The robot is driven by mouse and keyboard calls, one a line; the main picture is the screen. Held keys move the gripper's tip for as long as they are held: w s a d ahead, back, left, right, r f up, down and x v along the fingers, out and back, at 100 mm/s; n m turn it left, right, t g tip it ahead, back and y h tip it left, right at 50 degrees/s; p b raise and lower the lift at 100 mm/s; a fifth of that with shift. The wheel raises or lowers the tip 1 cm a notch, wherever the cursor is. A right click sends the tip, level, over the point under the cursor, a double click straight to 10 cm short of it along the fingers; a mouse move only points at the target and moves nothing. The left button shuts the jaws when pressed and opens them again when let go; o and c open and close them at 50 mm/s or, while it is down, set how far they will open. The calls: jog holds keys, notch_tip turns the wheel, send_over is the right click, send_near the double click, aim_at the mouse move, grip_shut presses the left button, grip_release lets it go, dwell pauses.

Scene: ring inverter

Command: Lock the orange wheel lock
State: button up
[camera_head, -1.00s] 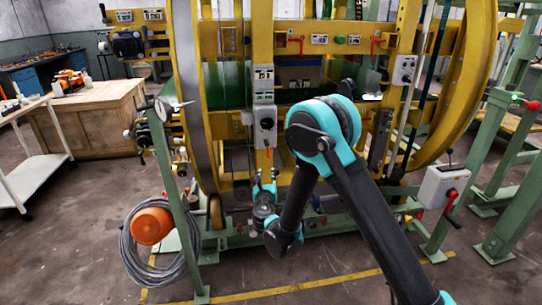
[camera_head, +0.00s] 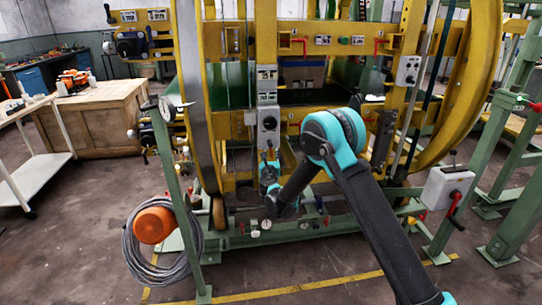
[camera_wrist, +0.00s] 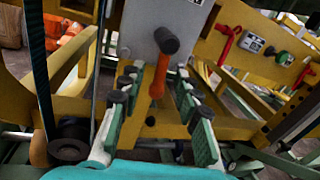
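An orange lever (camera_wrist: 157,80) with a black knob is mounted on a grey box in the wrist view. It is the only orange lock-like handle I make out there, and I cannot tell for sure that it is the wheel lock. My gripper (camera_wrist: 158,73) is open, with one green-padded finger on each side of the lever. The lever shows in the gap between the fingers, and I see no contact. In the head view my gripper (camera_head: 268,164) is just below the grey box (camera_head: 268,122), small and partly hidden by my arm.
The yellow ring frame (camera_head: 478,75) surrounds the box. Red handles (camera_wrist: 228,44) sit to the right in the wrist view. A grey box with a red lever (camera_head: 447,188) stands at right. An orange drum (camera_head: 153,225) with coiled cable is at lower left.

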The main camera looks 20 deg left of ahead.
jog(key=shift+w, duration=0.1)
jog(key=shift+c, duration=0.2)
grip_shut()
jog(key=shift+a+m, duration=0.2)
jog(key=shift+m, duration=0.6)
jog(key=shift+o, duration=0.2)
grip_release()
jog(key=v, duration=1.2)
jog(key=shift+r, duration=0.2)
